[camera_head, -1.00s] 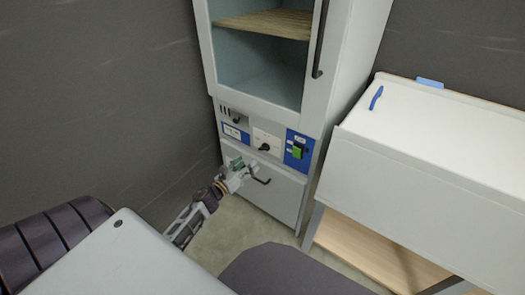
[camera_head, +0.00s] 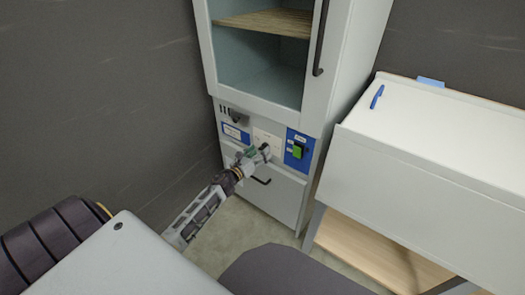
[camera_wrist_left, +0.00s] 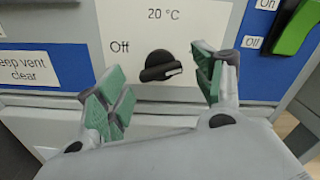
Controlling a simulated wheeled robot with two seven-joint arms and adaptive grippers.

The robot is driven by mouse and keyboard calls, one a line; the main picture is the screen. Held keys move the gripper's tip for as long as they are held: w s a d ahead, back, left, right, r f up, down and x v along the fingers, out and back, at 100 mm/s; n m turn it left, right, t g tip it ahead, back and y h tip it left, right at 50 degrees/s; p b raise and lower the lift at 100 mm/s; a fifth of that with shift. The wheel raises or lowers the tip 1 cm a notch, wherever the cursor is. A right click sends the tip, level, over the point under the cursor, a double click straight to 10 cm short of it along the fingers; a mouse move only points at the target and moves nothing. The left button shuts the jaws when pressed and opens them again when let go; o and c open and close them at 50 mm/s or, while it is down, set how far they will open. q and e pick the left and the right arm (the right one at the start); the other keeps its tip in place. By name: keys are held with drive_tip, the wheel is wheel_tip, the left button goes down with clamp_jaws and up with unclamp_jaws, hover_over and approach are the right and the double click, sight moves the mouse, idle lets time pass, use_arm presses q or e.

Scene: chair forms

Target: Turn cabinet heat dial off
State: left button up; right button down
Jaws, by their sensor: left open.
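The cabinet (camera_head: 276,194) stands ahead, with a control panel below its glass-fronted compartment. In the left wrist view the black heat dial (camera_wrist_left: 161,67) sits on a white plate, with "Off" printed to its upper left and "20 °C" above. My left gripper (camera_head: 262,153) is in front of the panel and covers the dial in the head view. In the left wrist view its green-padded fingers (camera_wrist_left: 160,88) are open, one on each side of the dial, apart from it. My right gripper is not in view.
A green switch (camera_head: 298,152) on a blue plate is just right of the dial. A drawer handle (camera_head: 262,180) is below. A white bench-like unit (camera_head: 430,170) with a blue pen (camera_head: 377,97) stands at the right. A dark wall is at the left.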

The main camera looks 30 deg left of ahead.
sight(264, 148)
use_arm(q)
drive_tip(key=shift+w+d, duration=0.1)
drive_tip(key=shift+w, duration=1.15)
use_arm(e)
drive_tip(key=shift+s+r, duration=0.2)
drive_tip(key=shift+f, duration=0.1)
use_arm(q)
drive_tip(key=c, duration=0.9)
drive_tip(key=shift+c, duration=0.6)
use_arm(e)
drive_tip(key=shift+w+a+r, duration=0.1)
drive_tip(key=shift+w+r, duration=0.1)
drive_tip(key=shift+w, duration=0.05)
